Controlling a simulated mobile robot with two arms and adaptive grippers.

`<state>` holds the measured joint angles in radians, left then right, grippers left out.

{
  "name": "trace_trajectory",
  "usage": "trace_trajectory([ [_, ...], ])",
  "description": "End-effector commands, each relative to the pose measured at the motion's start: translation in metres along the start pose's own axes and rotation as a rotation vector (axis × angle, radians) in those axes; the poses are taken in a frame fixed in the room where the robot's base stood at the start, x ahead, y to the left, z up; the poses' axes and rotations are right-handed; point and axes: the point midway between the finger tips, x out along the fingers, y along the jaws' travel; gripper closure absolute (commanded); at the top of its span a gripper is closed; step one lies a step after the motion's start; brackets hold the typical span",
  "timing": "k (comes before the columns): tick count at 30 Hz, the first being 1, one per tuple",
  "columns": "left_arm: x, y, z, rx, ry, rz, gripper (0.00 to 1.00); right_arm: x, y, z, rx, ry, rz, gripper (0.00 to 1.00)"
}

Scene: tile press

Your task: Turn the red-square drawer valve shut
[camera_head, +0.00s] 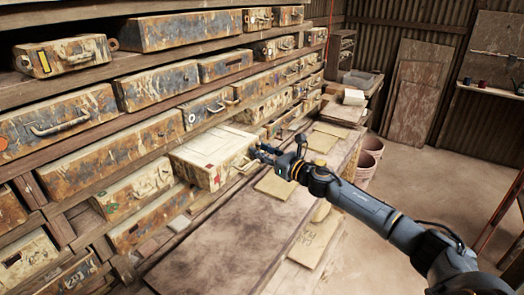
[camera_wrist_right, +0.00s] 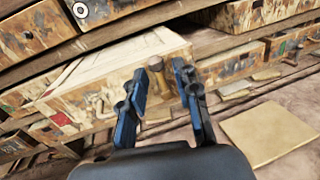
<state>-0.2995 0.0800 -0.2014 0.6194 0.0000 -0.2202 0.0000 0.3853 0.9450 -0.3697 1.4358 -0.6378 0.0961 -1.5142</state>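A pale-topped drawer (camera_head: 205,150) juts out from the shelving, with a small red mark (camera_head: 217,180) on its front. In the right wrist view the drawer (camera_wrist_right: 115,62) lies behind the fingers, and a reddish mark (camera_wrist_right: 62,119) shows on its front at left. A brownish, brass-like stem (camera_wrist_right: 157,72), perhaps the valve, shows between the fingers. My right gripper (camera_head: 262,152) is at the drawer's right front edge. In the wrist view its blue fingers (camera_wrist_right: 163,78) are spread on either side of the stem; contact cannot be told. My left gripper is out of view.
Other worn drawers (camera_head: 110,155) fill the shelves at left and behind. A wooden bench (camera_head: 235,240) runs below the drawer, with flat tan tiles (camera_head: 274,185) on it. Pinkish buckets (camera_head: 368,155) stand on the floor beyond. The floor at right is open.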

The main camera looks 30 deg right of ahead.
Motion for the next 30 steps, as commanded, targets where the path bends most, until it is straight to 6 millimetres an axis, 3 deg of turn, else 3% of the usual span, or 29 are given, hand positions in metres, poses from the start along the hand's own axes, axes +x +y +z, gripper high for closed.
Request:
trace_trajectory([
  [1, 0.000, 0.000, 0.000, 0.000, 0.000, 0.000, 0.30, 0.000, 0.000, 0.000, 0.000, 0.000, 0.000, 0.73],
  [5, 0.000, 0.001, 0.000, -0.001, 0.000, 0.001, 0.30, 0.000, 0.000, 0.000, 0.000, 0.000, 0.000, 0.99],
  [20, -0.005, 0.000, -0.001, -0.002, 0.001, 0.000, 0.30, 0.000, -0.002, 0.005, 0.037, 0.003, -0.002, 1.00],
  [30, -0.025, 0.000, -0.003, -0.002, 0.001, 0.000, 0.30, 0.002, -0.009, 0.009, 0.255, 0.045, -0.004, 1.00],
])
